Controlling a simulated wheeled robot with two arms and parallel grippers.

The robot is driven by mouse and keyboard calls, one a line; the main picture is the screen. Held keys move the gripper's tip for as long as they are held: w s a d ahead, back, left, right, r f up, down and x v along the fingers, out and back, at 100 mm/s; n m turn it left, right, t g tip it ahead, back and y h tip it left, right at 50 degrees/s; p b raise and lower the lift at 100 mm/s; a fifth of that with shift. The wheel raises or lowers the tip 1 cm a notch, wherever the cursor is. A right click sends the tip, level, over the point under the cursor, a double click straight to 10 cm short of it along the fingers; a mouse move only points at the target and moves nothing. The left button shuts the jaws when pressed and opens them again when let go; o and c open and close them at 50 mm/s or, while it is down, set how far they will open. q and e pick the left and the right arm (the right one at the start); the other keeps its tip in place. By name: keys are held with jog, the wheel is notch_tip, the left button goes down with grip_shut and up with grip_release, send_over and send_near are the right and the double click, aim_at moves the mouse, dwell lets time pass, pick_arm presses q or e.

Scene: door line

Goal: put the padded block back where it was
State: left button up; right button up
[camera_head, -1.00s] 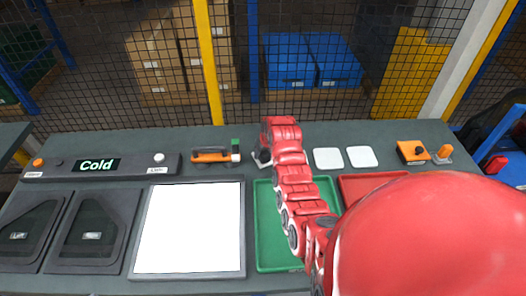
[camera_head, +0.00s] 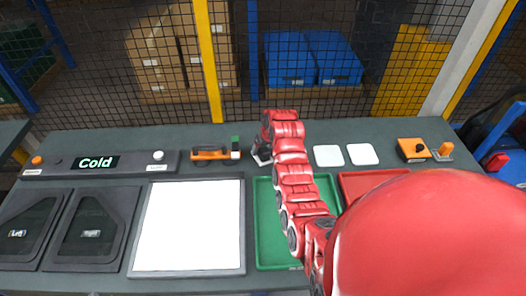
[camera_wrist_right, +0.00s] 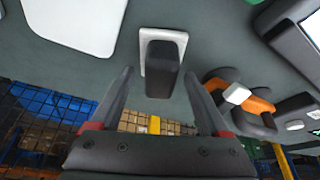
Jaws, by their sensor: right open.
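A dark upright block (camera_wrist_right: 158,70), which looks like the padded block, stands on a pale square plate (camera_wrist_right: 176,42) in the right wrist view. My right gripper (camera_wrist_right: 158,76) is open, with one finger on each side of the block and a visible gap on both sides. In the head view my right gripper (camera_head: 262,154) is at the back of the bench, largely hidden by my own red arm. The block cannot be made out there. My left gripper is not in view.
An orange-handled tool (camera_head: 210,153) lies close to the left of the gripper. Two white square pads (camera_head: 328,156) (camera_head: 362,154) lie to its right. A green tray (camera_head: 268,225), a red tray (camera_head: 365,182) and a white panel (camera_head: 188,225) are in front. A mesh fence stands behind.

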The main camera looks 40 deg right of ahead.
jog(key=b+v, duration=0.2)
jog(key=v, duration=0.4)
jog(key=shift+s, duration=0.1)
jog(key=p+v, duration=0.3)
jog(key=shift+s+a+r, duration=0.1)
jog(key=shift+s+r, duration=0.05)
jog(key=shift+r, duration=0.2)
